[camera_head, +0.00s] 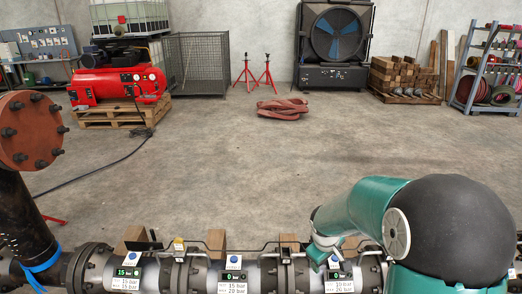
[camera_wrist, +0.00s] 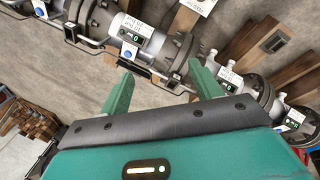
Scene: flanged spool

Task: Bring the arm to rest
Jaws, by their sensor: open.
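My arm (camera_head: 365,205) is teal with a black joint cover and reaches in from the right of the head view, bent over toward the pipe spool. Its far end comes down in front of the flanged spool (camera_head: 205,272). In the wrist view my gripper (camera_wrist: 162,72) is open, with two teal fingers well apart and nothing between them. The spool (camera_wrist: 150,42) with its flanges and gauges lies beyond the fingertips there. I cannot tell the exact gap between fingers and pipe.
A rust-coloured blind flange (camera_head: 28,130) on a black pipe stands close at the left. Gauge displays (camera_head: 128,272) and a thin rail line the spool, which has wooden blocks (camera_head: 135,238) behind it.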

